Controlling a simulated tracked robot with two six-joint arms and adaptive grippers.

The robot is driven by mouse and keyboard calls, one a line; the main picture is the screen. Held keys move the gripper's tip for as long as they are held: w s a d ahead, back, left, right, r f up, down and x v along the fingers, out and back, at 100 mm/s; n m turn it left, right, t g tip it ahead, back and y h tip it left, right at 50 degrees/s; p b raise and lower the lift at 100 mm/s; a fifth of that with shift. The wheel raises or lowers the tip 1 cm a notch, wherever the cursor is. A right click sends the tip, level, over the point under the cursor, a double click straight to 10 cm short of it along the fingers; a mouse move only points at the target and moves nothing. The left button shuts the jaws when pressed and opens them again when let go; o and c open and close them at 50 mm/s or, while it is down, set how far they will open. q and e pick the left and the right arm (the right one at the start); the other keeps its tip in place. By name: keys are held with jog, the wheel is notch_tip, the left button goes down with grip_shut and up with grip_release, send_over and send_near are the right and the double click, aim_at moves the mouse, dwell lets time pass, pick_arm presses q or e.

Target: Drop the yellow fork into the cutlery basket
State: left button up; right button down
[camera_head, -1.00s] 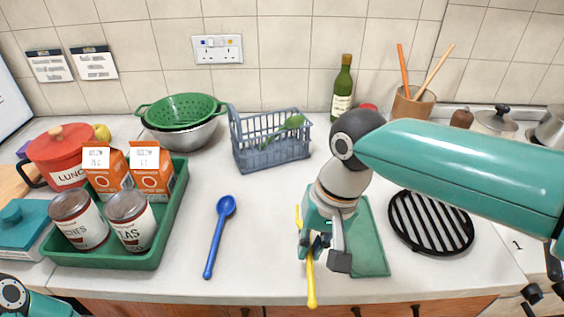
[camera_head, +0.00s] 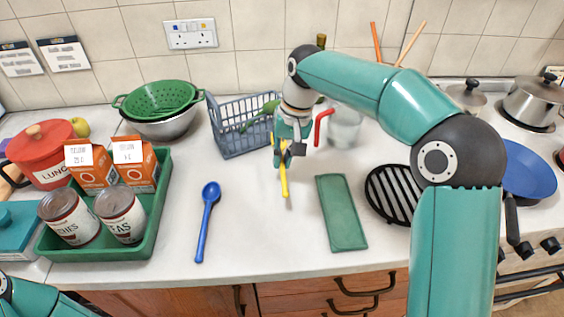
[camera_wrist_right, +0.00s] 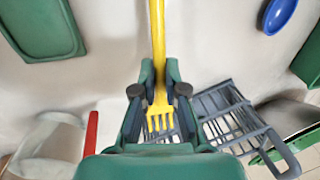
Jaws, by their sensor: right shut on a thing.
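The yellow fork (camera_head: 284,180) is in my right gripper (camera_head: 284,152), which is shut on its shaft. In the right wrist view the fork (camera_wrist_right: 158,40) runs between the fingers (camera_wrist_right: 159,92), with its tines toward the wrist. The grey-blue cutlery basket (camera_head: 238,142) stands at the back of the counter, just left of and behind my right gripper in the head view. The right wrist view shows the basket (camera_wrist_right: 238,122) beside the gripper. A green utensil (camera_head: 262,110) lies in the basket. My arm hides the basket's right end. My left gripper is out of view.
A clear jug with a red handle (camera_head: 322,127) stands right of my gripper. A green mat (camera_head: 342,212) and a black grill rack (camera_head: 390,195) lie nearer. A green colander (camera_head: 158,100) is left of the basket. A blue spoon (camera_head: 207,222) lies on clear counter.

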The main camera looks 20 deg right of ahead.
aim_at(283, 167)
jog(key=shift+w+d, duration=0.1)
jog(key=shift+w, duration=0.25)
jog(key=shift+s+f, duration=0.1)
jog(key=shift+f, duration=1.65)
jog(key=shift+f, duration=0.15)
jog(key=c, duration=1.2)
grip_release()
